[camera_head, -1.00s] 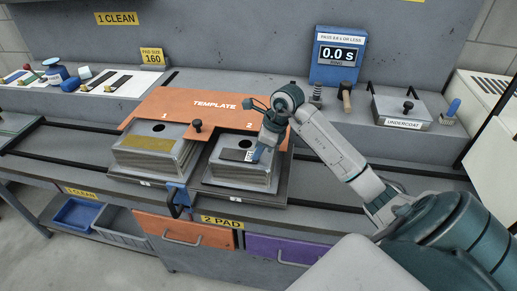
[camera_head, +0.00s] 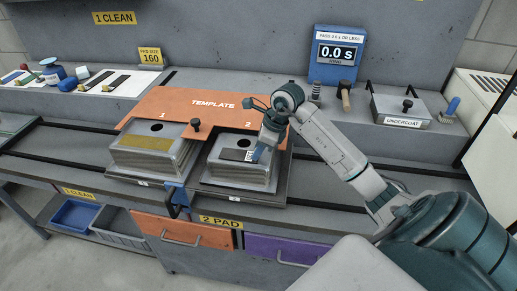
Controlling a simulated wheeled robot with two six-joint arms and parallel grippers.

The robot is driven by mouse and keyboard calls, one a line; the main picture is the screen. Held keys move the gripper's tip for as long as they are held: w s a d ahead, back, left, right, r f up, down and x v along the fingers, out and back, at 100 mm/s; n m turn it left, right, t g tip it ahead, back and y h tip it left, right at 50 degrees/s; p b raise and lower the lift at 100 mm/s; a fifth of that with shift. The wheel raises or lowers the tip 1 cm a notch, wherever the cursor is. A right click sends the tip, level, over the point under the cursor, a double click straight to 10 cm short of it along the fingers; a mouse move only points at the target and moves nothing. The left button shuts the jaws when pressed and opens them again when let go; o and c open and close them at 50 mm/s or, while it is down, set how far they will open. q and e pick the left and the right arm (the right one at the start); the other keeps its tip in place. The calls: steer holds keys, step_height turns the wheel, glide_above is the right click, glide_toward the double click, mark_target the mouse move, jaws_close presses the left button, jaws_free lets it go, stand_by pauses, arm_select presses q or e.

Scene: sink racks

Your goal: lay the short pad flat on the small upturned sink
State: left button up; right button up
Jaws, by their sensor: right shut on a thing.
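My right gripper (camera_head: 256,153) points down over the right upturned sink (camera_head: 238,179), the one by the template's number 2. It is shut on the short pad (camera_head: 235,154), a dark strip with a pale label at its gripper end. The pad looks roughly level over the sink's top, in front of the drain hole. I cannot tell whether it touches the sink. The left upturned sink (camera_head: 165,164) by number 1 has a gold-brown pad (camera_head: 146,147) lying on its top. My left gripper is not in view.
An orange template (camera_head: 180,103) lies behind and partly over both sinks, with a dark knob (camera_head: 195,125). A blue gauge (camera_head: 337,55) reading 0.0 s, a wooden-handled tool (camera_head: 345,97) and an undercoat tray (camera_head: 403,108) stand on the back ledge. An orange drawer (camera_head: 185,232) is below.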

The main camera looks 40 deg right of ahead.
steer(key=shift+f+b, duration=0.25)
steer(key=shift+b, duration=0.05)
stand_by(0.5)
steer(key=o, duration=0.9)
steer(key=shift+o, duration=0.4)
steer(key=o, duration=0.5)
steer(key=shift+r, duration=0.15)
step_height(320, 180, up, 7)
steer(key=p, duration=0.3)
